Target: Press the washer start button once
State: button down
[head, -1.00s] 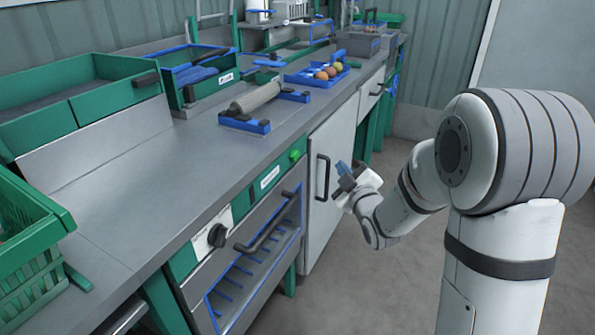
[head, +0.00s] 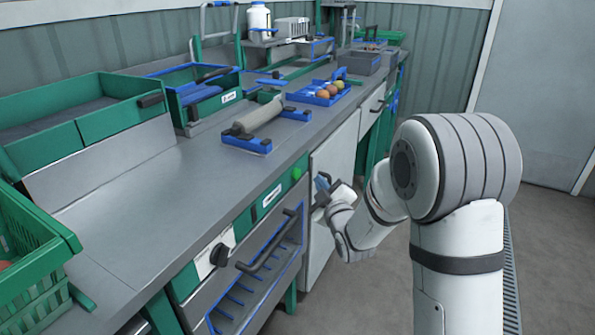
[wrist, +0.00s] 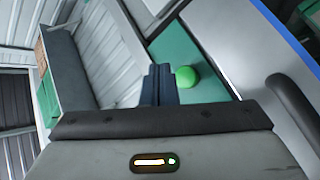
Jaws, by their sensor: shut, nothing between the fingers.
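The washer (head: 258,225) is built into the bench front, with a green panel strip. Its round green start button (head: 296,174) sits at the far right end of that strip. In the wrist view the button (wrist: 187,77) shows large, just right of my dark fingertips. My gripper (head: 321,183) is shut and empty, to the right of the button and slightly lower in the head view. In the wrist view its fingers (wrist: 158,84) are together and point at the green panel beside the button. I cannot tell whether they touch the panel. The button's face is not hidden.
A black dial (head: 219,255) and a dark door handle (head: 268,243) are on the washer front. A white cabinet door (head: 333,165) with a handle stands beside it.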

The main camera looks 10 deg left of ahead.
aim_at(296, 174)
jog(key=shift+w+a+b, duration=0.3)
jog(key=shift+a+b, duration=0.05)
jog(key=shift+a, duration=0.4)
jog(key=shift+w+a+b, duration=0.25)
jog(key=shift+a+b, duration=0.05)
jog(key=shift+a, duration=0.4)
dwell(1.0)
jog(key=shift+w+a+b, duration=0.1)
jog(key=shift+a+b, duration=0.3)
jog(key=shift+b, duration=0.15)
jog(key=shift+w+a, duration=0.15)
jog(key=shift+a, duration=0.3)
dwell(0.5)
jog(key=shift+d+b, duration=0.1)
jog(key=shift+b, duration=0.25)
jog(key=shift+s+d+b, duration=0.3)
jog(key=shift+d+b, duration=0.15)
jog(key=shift+d, duration=0.3)
